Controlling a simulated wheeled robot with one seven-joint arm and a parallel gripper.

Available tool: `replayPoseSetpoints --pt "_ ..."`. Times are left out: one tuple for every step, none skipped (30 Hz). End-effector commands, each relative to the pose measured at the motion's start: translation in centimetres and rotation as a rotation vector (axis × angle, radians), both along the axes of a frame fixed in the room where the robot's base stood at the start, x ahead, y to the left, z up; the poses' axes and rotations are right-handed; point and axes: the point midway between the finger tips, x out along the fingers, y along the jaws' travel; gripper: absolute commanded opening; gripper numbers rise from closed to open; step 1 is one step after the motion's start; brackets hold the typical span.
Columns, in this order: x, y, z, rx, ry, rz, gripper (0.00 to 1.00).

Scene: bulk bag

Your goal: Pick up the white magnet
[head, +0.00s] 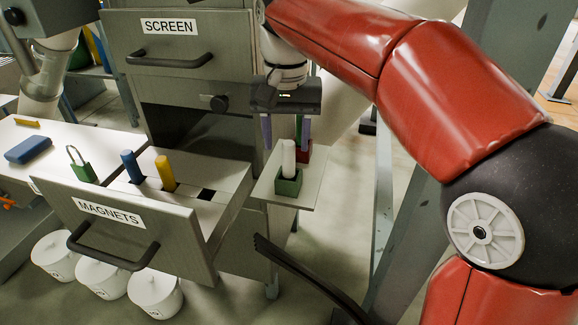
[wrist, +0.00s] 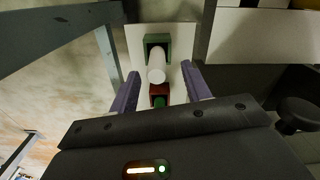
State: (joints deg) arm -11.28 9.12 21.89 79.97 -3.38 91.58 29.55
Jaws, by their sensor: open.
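The white magnet (head: 289,158) is a white cylinder standing upright in a green square holder (head: 288,186) on a small side shelf (head: 308,196). My gripper (head: 286,132) is above and around the upper end of the magnet, its two purple fingers apart. In the wrist view the white magnet (wrist: 156,66) shows between and beyond the open fingers (wrist: 158,80), with the green holder (wrist: 157,40) at its far end. I cannot tell whether either finger touches it.
Behind the white magnet, a green piece stands in a red holder (wrist: 158,90). White tubs (head: 155,293) stand below.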

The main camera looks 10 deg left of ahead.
Motion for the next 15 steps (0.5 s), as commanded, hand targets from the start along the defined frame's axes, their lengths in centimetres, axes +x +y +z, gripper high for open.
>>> replayPoseSetpoints --pt "0.0 -0.2 -0.9 -0.002 0.003 -0.002 0.48" --pt "0.0 -0.3 -1.4 -0.002 0.003 -0.002 0.48" --pt "0.0 -0.5 -2.0 -0.001 0.002 -0.002 0.48" --pt "0.0 -0.5 -2.5 -0.001 0.002 -0.002 0.48" --pt "0.0 -0.4 -2.9 -0.001 0.002 -0.001 0.48" --pt "0.0 -0.4 -3.3 -0.001 0.001 -0.001 0.48" --pt "0.0 -0.4 -3.6 -0.001 0.001 -0.001 0.48" --pt "0.0 -0.4 -3.9 0.0 0.001 0.0 0.48" --pt "0.0 -0.4 -4.1 0.0 0.0 0.0 0.48" --pt "0.0 -0.4 -4.1 0.0 -0.001 0.0 0.48" --pt "0.0 -0.4 -4.2 0.0 -0.001 0.0 0.48" --pt "0.0 -0.4 -4.2 0.0 -0.001 0.0 0.48" --pt "0.0 -0.4 -4.2 0.0 -0.001 0.0 0.48" --pt "0.0 -0.4 -4.2 0.0 -0.001 0.0 0.48" --pt "0.0 -0.4 -4.2 0.0 -0.001 0.0 0.48"
